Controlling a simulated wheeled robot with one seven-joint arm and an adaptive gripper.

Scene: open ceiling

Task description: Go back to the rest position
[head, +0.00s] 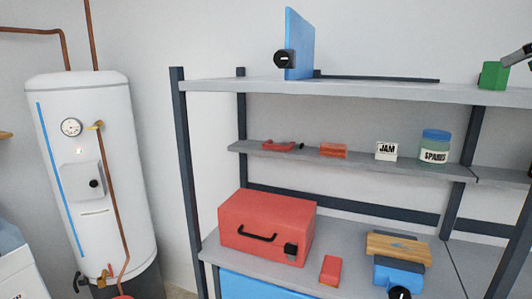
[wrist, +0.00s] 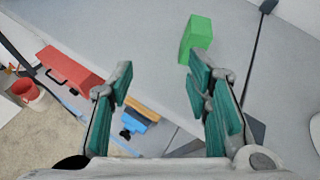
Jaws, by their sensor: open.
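My gripper (wrist: 158,76) is open in the wrist view, with its two green-padded fingers spread and nothing between them. A green block (wrist: 195,38) lies just past the tip of the right finger, on a grey shelf surface. In the head view the green block (head: 493,75) sits on the top shelf at the far right. A grey end part of my arm shows beside it at the right edge; the fingers are hard to make out there. I cannot tell whether a finger touches the block.
The shelf rack (head: 350,90) holds a blue panel (head: 301,45) on top, small items and a SPARES jar (head: 434,147) midway, and a red toolbox (head: 266,225) and blue vise (head: 398,273) below. A boiler (head: 95,170) stands left.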

